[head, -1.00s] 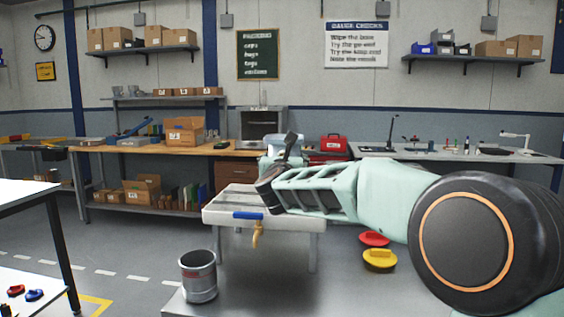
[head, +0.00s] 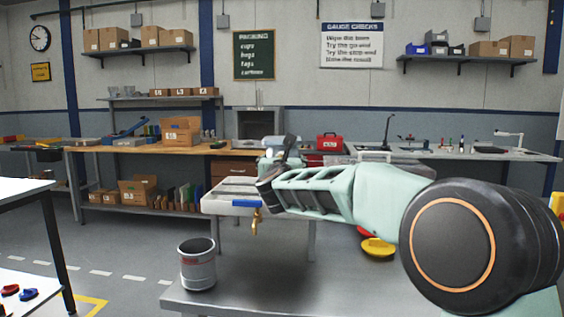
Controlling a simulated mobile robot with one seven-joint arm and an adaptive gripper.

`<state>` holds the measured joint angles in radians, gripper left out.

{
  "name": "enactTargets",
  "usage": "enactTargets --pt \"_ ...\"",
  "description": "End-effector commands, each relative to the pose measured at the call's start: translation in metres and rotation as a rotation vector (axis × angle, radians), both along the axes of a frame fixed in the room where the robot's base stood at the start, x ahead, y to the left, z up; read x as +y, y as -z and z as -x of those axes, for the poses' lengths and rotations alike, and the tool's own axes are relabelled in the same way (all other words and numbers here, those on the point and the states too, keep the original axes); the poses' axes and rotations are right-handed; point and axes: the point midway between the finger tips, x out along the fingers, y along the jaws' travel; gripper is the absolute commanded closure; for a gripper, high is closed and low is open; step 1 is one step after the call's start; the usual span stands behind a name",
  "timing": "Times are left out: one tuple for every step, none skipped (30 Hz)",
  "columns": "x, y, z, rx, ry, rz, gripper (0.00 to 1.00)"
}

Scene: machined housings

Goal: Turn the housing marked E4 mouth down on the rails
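In the head view a grey metal cylinder (head: 198,266) stands upright near the left end of the near grey table, mouth up. It has a small reddish mark that I cannot read, so I cannot confirm it is E4. My arm reaches in from the right and bends away past a white-topped stand. My gripper (head: 290,146) shows only as a small dark shape beyond the wrist; its fingers and anything between them cannot be made out. I cannot identify the rails for certain; the white stand (head: 226,208) has long grey strips on top.
The near grey table (head: 270,290) is largely bare in the middle. A yellow dish (head: 378,247) and a red one lie partly behind my arm. The stand carries a blue-handled brass tap (head: 255,222). A wooden bench (head: 100,148) with boxes runs along the back.

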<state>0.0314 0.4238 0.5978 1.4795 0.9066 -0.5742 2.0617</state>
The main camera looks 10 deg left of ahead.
Motion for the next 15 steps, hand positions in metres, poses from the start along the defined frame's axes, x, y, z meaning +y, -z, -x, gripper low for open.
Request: enactTargets --pt "-0.0002 -0.0047 0.0005 -0.008 0.001 -0.001 0.93" --pt "-0.0002 -0.0046 0.0005 -0.008 0.001 -0.001 0.93" --pt "-0.0002 -0.0043 0.0005 -0.008 0.001 -0.001 0.93" --pt "-0.0001 -0.0039 0.0006 -0.007 0.001 0.000 0.93" --pt "-0.0001 -0.0036 0.0006 -0.008 0.001 -0.001 0.93" --pt "-0.0001 -0.0031 0.0006 -0.008 0.001 -0.001 0.93" --pt "-0.0001 -0.0026 0.0006 -0.008 0.001 -0.001 0.93" --pt "-0.0001 -0.0021 0.0006 -0.008 0.001 -0.001 0.93" --pt "-0.0001 -0.0015 0.0006 -0.008 0.001 -0.001 0.93" --pt "-0.0001 -0.0010 0.0006 -0.008 0.001 -0.001 0.93" --pt "-0.0001 -0.0005 0.0006 -0.008 0.001 -0.001 0.93" --pt "0.0000 0.0001 0.0006 -0.008 0.001 -0.001 0.93" --pt "-0.0001 0.0005 0.0006 -0.008 0.001 -0.001 0.93" --pt "-0.0001 0.0009 0.0006 -0.008 0.001 -0.001 0.93" --pt "0.0000 0.0015 0.0006 -0.008 0.001 -0.001 0.93"
